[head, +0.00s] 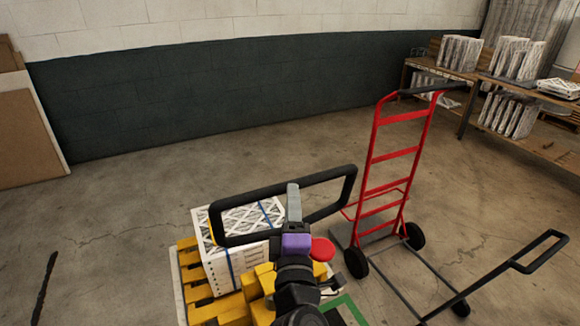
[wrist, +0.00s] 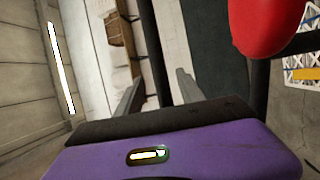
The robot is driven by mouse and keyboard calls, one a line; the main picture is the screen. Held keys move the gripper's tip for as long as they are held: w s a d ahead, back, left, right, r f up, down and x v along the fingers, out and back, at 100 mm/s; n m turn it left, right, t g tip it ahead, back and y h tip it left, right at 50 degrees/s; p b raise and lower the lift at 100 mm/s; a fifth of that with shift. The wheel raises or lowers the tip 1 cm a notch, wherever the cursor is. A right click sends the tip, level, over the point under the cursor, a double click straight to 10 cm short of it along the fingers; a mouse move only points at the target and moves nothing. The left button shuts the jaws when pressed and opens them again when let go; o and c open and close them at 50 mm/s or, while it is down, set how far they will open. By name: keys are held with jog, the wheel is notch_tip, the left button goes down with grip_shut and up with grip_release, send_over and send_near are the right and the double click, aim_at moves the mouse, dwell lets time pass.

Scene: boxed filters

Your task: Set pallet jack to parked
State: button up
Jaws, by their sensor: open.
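A red knob (head: 322,249) shows right of my purple wrist; a red part (wrist: 262,25) looms close at the wrist view's upper right. My arm hides the jack's middle.
A boxed filter stack (head: 232,262) sits over the forks. A red hand truck (head: 390,152) stands close right, beside a dark-handled cart (head: 540,250). Wooden shelving (head: 470,78) with filters is at the back right.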

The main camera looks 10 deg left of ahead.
jog(key=x, duration=0.8)
jog(key=shift+p, duration=0.4)
jog(key=shift+c, duration=0.5)
grip_shut()
dwell(0.6)
